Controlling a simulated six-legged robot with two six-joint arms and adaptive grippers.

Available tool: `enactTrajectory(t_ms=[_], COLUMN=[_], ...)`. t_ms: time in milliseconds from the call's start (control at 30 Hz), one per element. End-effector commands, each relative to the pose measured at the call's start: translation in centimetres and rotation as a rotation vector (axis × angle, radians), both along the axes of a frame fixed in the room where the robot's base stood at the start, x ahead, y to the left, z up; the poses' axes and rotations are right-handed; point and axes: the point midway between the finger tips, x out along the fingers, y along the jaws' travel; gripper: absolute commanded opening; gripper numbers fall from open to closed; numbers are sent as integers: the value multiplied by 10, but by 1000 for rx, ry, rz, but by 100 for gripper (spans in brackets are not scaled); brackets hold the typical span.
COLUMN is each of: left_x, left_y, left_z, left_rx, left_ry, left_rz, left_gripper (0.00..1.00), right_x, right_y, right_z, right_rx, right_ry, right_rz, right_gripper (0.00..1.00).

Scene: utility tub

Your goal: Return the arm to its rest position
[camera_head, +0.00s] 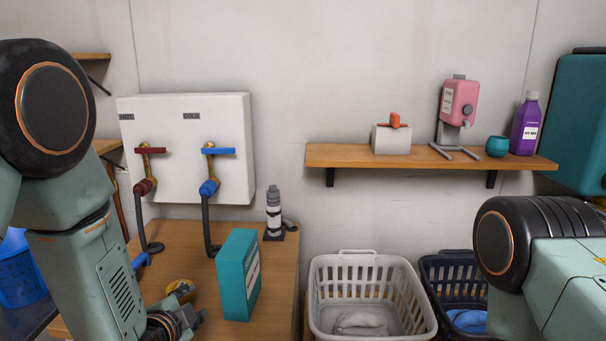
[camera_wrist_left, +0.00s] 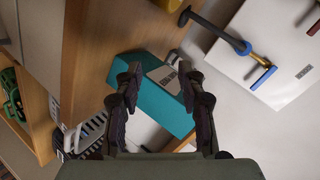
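My left arm comes down at the left of the head view, and its gripper (camera_head: 186,319) is low over the wooden counter (camera_head: 278,262), left of a teal box (camera_head: 238,275). In the left wrist view the two fingers (camera_wrist_left: 160,88) are spread apart, with the teal box (camera_wrist_left: 160,95) beyond them. The gripper looks open and empty, and the box stands upright on the counter. My right arm shows at the right edge of the head view, but its gripper is out of frame.
A white panel (camera_head: 232,185) has red-handled and blue-handled taps with hoses. A grey bottle (camera_head: 273,210) stands behind the box. A white basket (camera_head: 372,262) and a dark basket (camera_head: 445,268) are at right, below a wooden shelf (camera_head: 400,160).

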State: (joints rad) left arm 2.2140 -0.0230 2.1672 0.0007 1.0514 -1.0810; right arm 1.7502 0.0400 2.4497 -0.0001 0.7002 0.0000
Motion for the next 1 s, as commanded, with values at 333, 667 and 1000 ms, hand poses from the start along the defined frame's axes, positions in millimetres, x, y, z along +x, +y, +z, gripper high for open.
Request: enactTrajectory(t_ms=[333,667,1000], left_x=[-158,-328,-372], left_y=[7,8,8], left_z=[-176,-260,-267], left_rx=[-387,-593,-622], left_ry=[512,904,985], left_rz=[362,864,1025], left_gripper=[40,40,40], right_x=[0,0,0], right_y=[0,0,0], right_z=[-32,-56,-60], right_rx=[0,0,0], right_ry=[1,1,1], right_rz=[0,0,0], right_gripper=[40,40,40])
